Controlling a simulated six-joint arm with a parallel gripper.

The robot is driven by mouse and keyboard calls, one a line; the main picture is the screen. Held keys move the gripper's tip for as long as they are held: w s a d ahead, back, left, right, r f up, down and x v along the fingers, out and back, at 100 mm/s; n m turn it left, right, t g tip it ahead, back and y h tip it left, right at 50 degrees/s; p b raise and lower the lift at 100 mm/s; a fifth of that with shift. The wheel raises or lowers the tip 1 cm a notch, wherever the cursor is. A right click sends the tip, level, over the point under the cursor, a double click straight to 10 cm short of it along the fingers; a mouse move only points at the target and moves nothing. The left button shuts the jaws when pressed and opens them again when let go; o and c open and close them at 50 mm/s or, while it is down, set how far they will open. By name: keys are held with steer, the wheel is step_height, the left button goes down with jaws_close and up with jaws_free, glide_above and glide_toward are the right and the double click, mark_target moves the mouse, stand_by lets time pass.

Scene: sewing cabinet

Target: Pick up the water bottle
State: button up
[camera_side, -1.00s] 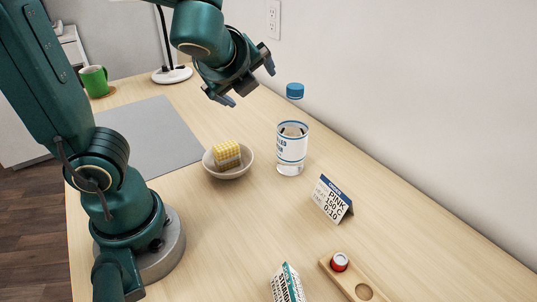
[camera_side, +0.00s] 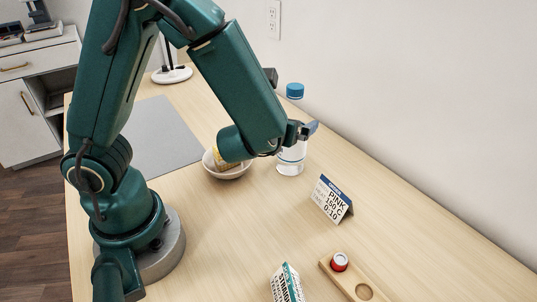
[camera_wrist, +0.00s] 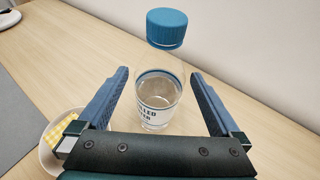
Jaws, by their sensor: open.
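The water bottle (camera_side: 291,158) is clear with a blue cap and a white label, and stands upright on the table. In the wrist view the bottle (camera_wrist: 158,92) shows between the two jaws, with its blue cap above. My gripper (camera_side: 305,131) is at the bottle's upper body in the side view and partly hides it. In the wrist view my gripper (camera_wrist: 158,92) is open, one finger on each side of the bottle, with gaps visible between fingers and bottle.
A folded card (camera_side: 331,199), a wooden holder (camera_side: 357,283) with a red-sided piece and a carton (camera_side: 287,284) stand nearer. The wall is behind.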

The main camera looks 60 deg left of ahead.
steer(key=shift+f+x, duration=0.15)
steer(key=shift+x, duration=1.2)
steer(key=shift+f+x, duration=0.15)
steer(key=shift+x, duration=1.25)
steer(key=shift+s, duration=0.1)
steer(key=shift+d, duration=0.1)
steer(key=shift+c, duration=0.3)
jaws_close()
